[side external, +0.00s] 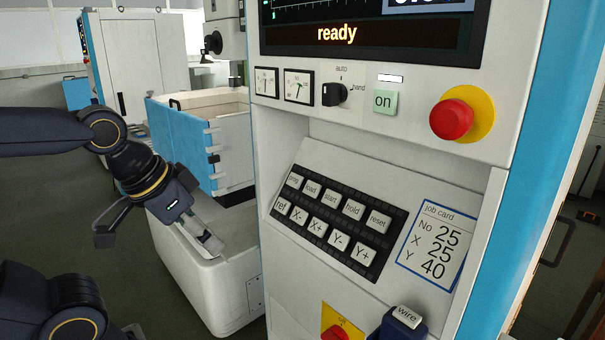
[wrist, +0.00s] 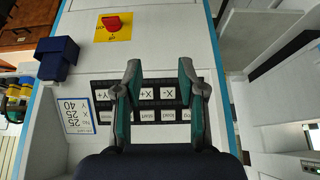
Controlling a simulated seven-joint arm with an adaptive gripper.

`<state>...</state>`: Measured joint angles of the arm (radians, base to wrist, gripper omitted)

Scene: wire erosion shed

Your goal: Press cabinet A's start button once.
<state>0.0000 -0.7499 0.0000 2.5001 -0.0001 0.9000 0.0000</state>
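The start button (side external: 330,197) is a pale key in the upper row of the dark keypad (side external: 322,236), between load and hold. In the wrist view the picture is upside down; the start key (wrist: 142,116) shows partly between my fingers, in the row nearer my gripper body. My gripper (side external: 211,243) is left of the keypad in the side view, apart from the cabinet (side external: 292,290). In the wrist view my gripper (wrist: 160,68) is open and empty, its fingers overlapping the keypad. The screen (side external: 370,30) reads "ready". No letter naming the cabinet is legible.
Above the keypad are a black auto/hand knob (side external: 335,94), a green "on" button (side external: 384,102) and a red mushroom button (side external: 452,119). A job card (side external: 431,244) is right of the keys. A red switch (side external: 335,332) and dark blue wire box (side external: 398,326) sit below.

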